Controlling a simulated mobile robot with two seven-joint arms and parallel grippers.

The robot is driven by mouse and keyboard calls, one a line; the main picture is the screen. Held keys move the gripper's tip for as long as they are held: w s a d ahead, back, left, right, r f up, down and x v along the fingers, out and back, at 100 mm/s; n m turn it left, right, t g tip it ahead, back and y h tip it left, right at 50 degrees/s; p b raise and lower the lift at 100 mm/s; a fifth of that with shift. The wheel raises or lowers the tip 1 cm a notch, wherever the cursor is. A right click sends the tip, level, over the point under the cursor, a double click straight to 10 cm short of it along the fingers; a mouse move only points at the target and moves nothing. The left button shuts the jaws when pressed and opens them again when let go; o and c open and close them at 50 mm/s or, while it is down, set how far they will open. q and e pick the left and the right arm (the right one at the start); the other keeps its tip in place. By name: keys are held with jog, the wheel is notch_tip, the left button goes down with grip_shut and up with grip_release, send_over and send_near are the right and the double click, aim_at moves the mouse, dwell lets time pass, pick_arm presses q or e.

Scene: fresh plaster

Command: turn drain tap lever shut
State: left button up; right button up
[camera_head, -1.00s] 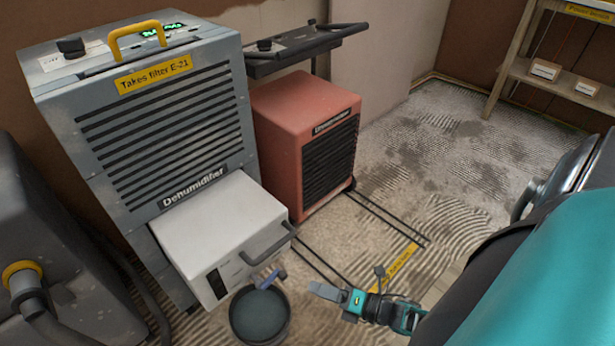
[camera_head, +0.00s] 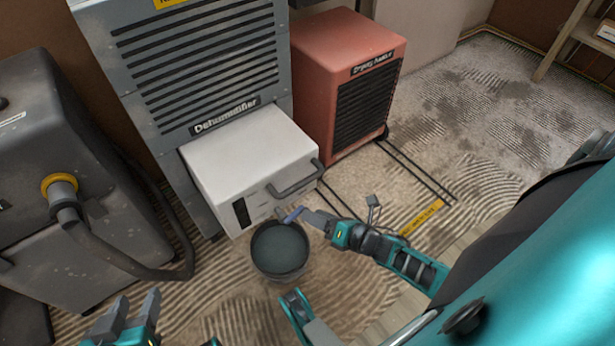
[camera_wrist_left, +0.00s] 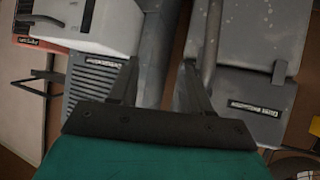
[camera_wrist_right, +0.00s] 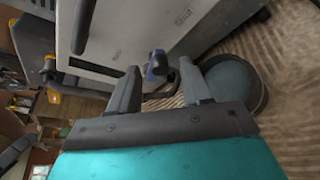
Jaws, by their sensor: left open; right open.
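The drain tap lever (camera_head: 293,214) is small and blue, at the lower front of the white tank (camera_head: 235,165), above the bucket's rim. My right gripper (camera_head: 308,217) is open beside it, reaching in from the right. In the right wrist view the blue lever (camera_wrist_right: 157,65) shows between and just beyond the fingertips; I cannot tell whether they touch it. The lever's tap body is partly hidden. My left gripper (camera_head: 137,302) is open and empty at the lower left, away from the tap.
A dark bucket (camera_head: 257,266) holding greyish liquid stands below the tank. The grey dehumidifier (camera_head: 200,75) is behind, with a red unit (camera_head: 340,45) to its right. A grey machine (camera_head: 50,170) with a hose (camera_head: 125,262) stands left.

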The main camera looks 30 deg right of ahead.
aim_at(295, 215)
jog(key=shift+b+x, duration=0.35)
jog(key=shift+x, duration=1.45)
